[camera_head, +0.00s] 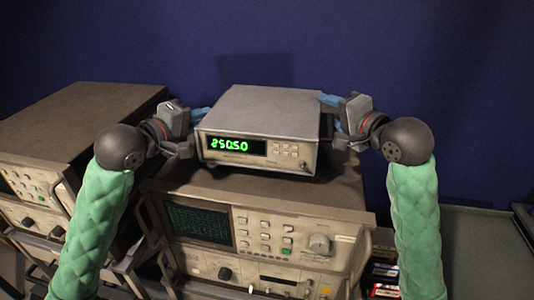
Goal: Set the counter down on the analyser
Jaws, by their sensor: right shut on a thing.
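The counter (258,122) is a grey box with a lit green display reading 250.50 and small buttons on its front. It is level, over the top of the analyser (290,202), the larger beige instrument with a dark screen and a knob. A dark shadow lies under the counter; I cannot tell whether its underside touches the analyser top. My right gripper (334,118) is shut on the counter's right side. My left gripper (196,130) is at the counter's left side, its fingertips partly hidden; its grip is unclear.
Another large instrument (75,120) with a brown top stands to the left. Several small coloured boxes (384,274) sit low at the right, beside a grey-green surface (480,250). A dark blue wall (420,70) rises behind.

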